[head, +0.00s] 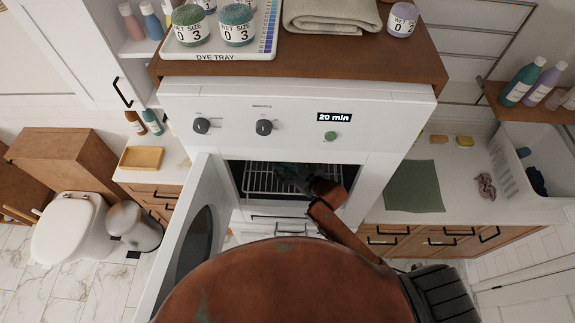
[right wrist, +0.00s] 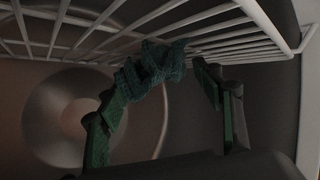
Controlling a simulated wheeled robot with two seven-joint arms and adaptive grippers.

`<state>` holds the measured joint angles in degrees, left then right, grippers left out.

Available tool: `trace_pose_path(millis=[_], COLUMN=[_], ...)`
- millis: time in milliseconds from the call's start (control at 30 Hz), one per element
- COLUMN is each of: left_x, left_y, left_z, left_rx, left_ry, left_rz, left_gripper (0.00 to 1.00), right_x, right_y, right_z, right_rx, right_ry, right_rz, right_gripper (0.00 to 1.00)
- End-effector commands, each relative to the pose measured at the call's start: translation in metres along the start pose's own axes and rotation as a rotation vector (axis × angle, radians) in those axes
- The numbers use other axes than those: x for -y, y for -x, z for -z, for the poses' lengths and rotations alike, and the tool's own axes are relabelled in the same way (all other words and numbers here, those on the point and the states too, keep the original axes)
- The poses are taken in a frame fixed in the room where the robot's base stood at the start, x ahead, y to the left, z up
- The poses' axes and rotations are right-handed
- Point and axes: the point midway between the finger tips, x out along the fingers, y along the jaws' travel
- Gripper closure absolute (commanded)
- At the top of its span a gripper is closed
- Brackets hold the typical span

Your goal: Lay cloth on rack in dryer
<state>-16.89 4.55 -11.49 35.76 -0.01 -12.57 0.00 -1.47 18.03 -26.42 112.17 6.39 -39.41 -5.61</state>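The dryer (head: 290,108) is white, with its door (head: 190,235) swung open to the left. A white wire rack (head: 262,180) sits inside its opening; it also spans the top of the right wrist view (right wrist: 215,40). My right gripper (head: 308,180) reaches into the opening at the rack. In the right wrist view its green-padded fingers (right wrist: 168,85) stand apart. A crumpled dark teal cloth (right wrist: 150,68) lies at the rack between the fingertips, close to or touching the left finger and clear of the right one. Its exact support is hard to tell. My left gripper is out of view.
The dryer top carries a dye tray (head: 215,57) with jars and a folded beige towel (head: 330,12). A green cloth (head: 414,186) lies on the right counter, near a white basket (head: 515,160). The opening is narrow around my right arm.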

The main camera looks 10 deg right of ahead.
Motion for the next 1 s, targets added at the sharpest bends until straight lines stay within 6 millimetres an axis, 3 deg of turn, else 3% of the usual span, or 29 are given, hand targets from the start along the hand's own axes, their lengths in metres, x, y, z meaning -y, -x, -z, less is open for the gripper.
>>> trace_pose_path(millis=[467,1000], left_x=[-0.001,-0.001], left_y=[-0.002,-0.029], left_z=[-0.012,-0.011], left_rx=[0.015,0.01], left_ry=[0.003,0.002], left_rz=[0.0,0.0], left_gripper=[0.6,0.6], right_x=[-0.001,0.0], right_y=[0.009,0.106], right_z=[0.0,0.0], right_rx=[0.0,0.0], right_ry=[0.0,0.001], right_rz=[0.0,-0.001], right_gripper=[0.34,0.34])
